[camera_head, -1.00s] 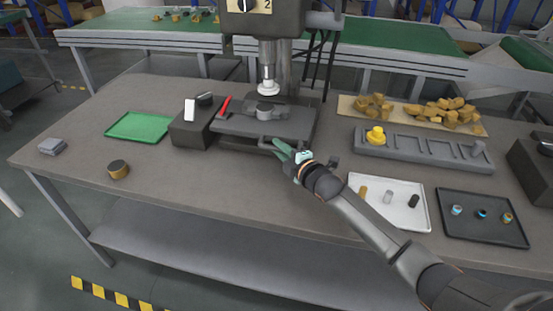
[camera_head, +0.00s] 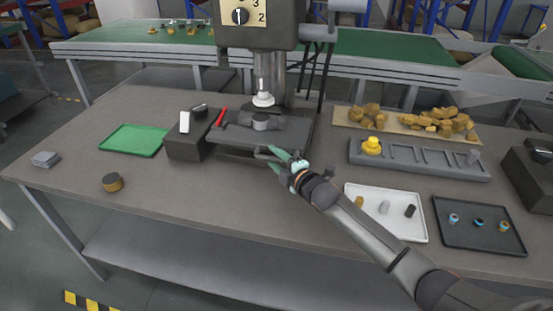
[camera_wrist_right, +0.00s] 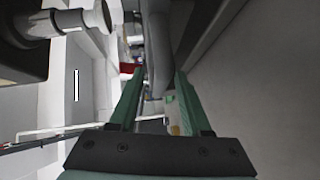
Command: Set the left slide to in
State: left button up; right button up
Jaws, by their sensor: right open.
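A machine with a grey slide plate (camera_head: 250,134) on its base stands at the middle of the table. A grey bar-shaped handle (camera_head: 263,153) sticks out at the plate's front. I cannot tell for sure which part is the left slide. My right gripper (camera_head: 277,158) is open at this handle, its green fingers pointing left. In the right wrist view, a curved grey bar (camera_wrist_right: 156,50) lies between the open fingers (camera_wrist_right: 157,98); I cannot tell whether they touch it. My left gripper is out of view.
A dark box with a white switch (camera_head: 184,122) stands left, beside a red lever (camera_head: 221,116). The front left tabletop is mostly clear.

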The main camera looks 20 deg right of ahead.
jog(key=shift+s, duration=0.1)
jog(key=v, duration=1.2)
jog(key=shift+s, duration=0.2)
